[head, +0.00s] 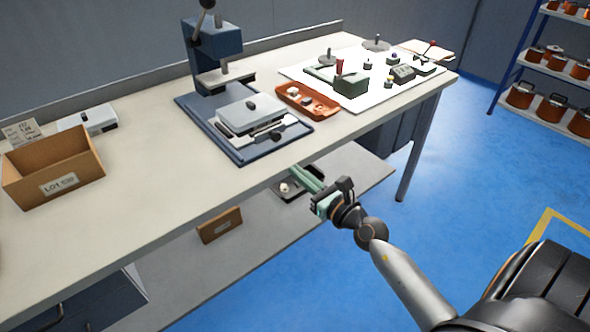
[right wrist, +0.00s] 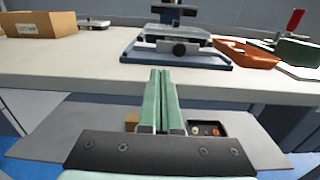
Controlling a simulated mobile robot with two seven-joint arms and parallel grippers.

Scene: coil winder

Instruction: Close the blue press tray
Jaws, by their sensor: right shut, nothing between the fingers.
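The blue press (head: 215,45) stands at the back of the workbench on a dark blue base plate (head: 240,155). Its grey tray (head: 240,112) sits on the plate in front of the press head, out toward the bench's front edge, with a dark knob (head: 251,104). The knob (right wrist: 180,48) faces me in the right wrist view. My right gripper (head: 300,170) is in front of the bench edge, apart from the tray. Its green fingers (right wrist: 161,75) are shut together with nothing between them and point toward the press. My left gripper is not in view.
An orange tray (head: 322,112) of small parts lies right of the press base. A white mat (head: 385,88) with tools lies farther right. A cardboard box (head: 75,165) stands at the left. A lower shelf (head: 345,178) lies under the bench top. The bench between box and press is mostly clear.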

